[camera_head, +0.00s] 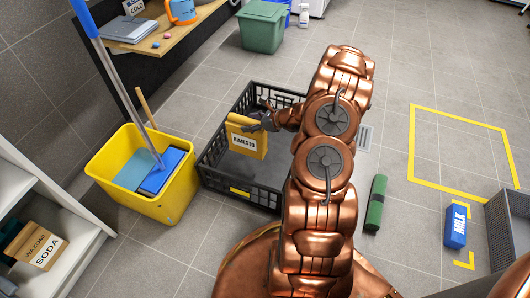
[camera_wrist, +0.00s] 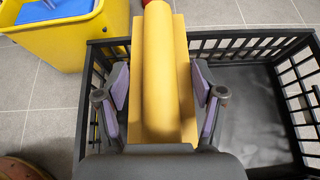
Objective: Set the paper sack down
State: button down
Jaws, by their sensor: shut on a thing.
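The paper sack (camera_head: 247,142) is yellow with a white label reading something like "KIMESTO". In the wrist view its rolled top (camera_wrist: 158,70) lies between the pads of my gripper (camera_wrist: 160,92), which is shut on it. In the head view my gripper (camera_head: 262,122) holds the sack from its upper right side. The sack is upright, over or inside a black slatted crate (camera_head: 262,201). I cannot tell whether its bottom touches the crate floor. The crate also shows in the wrist view (camera_wrist: 262,44), and its floor to the right of the sack is bare.
A yellow bucket (camera_head: 165,206) with a mop and blue contents stands close left of the crate. A green bin (camera_head: 262,32) is behind. The yellow-outlined floor square (camera_head: 460,150) is empty.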

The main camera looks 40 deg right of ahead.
send_over(258, 149)
jog(key=w+d, duration=0.2)
jog(key=f, duration=0.4)
jog(key=shift+w+a+f, duration=0.1)
jog(key=shift+w+a, duration=0.05)
jog(key=shift+a, duration=0.1)
notch_tip(258, 149, down, 5)
jog(key=shift+f+b, duration=0.1)
jog(key=shift+b, duration=1)
jog(key=shift+f+b, duration=0.8)
jog(key=shift+f, duration=1.5)
jog(key=shift+c, duration=0.7)
grip_release()
